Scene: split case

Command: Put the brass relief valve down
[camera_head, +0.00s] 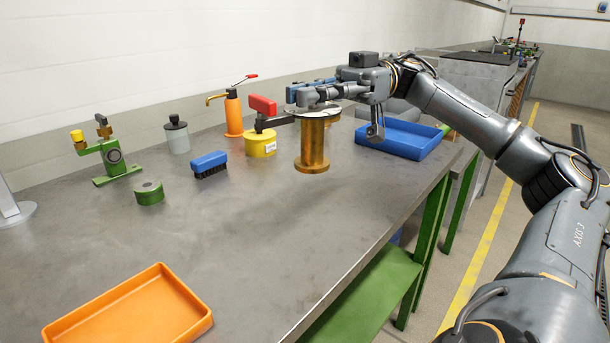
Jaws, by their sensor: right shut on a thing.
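The brass relief valve (313,147) appears as a brass-coloured, spool-shaped body with a wide flange at each end and a pale disc on top. It is upright at the middle of the grey bench. My right gripper (303,99) reaches in from the right and is shut at the valve's top. The fingertips are small here and their exact contact is partly hidden. The valve's lower flange is at or just above the bench top; I cannot tell whether it touches. My left gripper is out of view.
Left of the valve are a yellow can (261,146), a red-handled tool (262,105), a blue brush (209,164) and an orange pump (233,114). A blue tray (417,152) lies right, an orange tray (130,311) in front. The bench (270,232) before the valve is clear.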

